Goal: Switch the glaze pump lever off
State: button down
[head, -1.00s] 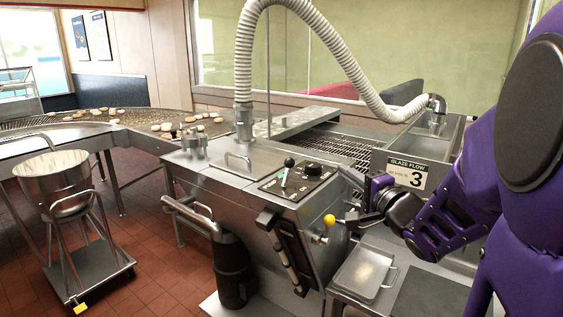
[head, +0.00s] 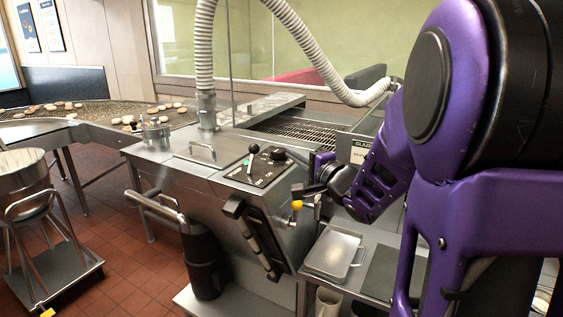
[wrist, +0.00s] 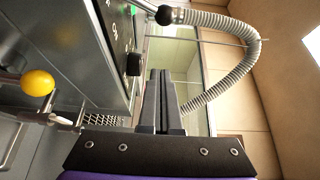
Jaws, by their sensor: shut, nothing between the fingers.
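A lever with a black ball knob (head: 253,149) stands on the black control panel (head: 238,173) on top of the steel machine, with a green mark beside its foot. In the wrist view its black ball (wrist: 165,15) is at the top, beyond my fingertips. A second lever, with a yellow ball (head: 297,205), is on the machine's side; the yellow ball (wrist: 37,82) is at the left in the wrist view. I cannot read which lever is labelled glaze pump. My gripper (wrist: 160,73) is shut and empty, beside the panel and apart from both balls.
A black knob (head: 278,154) is on the panel. A ribbed white hose (head: 313,50) arches over the machine. A steel tray (head: 335,250) lies on a low table at the right. A bowl on a cart (head: 22,178) stands at the left, with open tiled floor between.

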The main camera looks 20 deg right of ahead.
aim_at(252, 159)
jog(key=x, duration=0.4)
jog(key=shift+s, duration=0.1)
jog(key=a, duration=0.3)
jog(key=shift+s, duration=0.25)
jog(key=shift+a+b, duration=0.3)
jog(key=shift+a, duration=0.2)
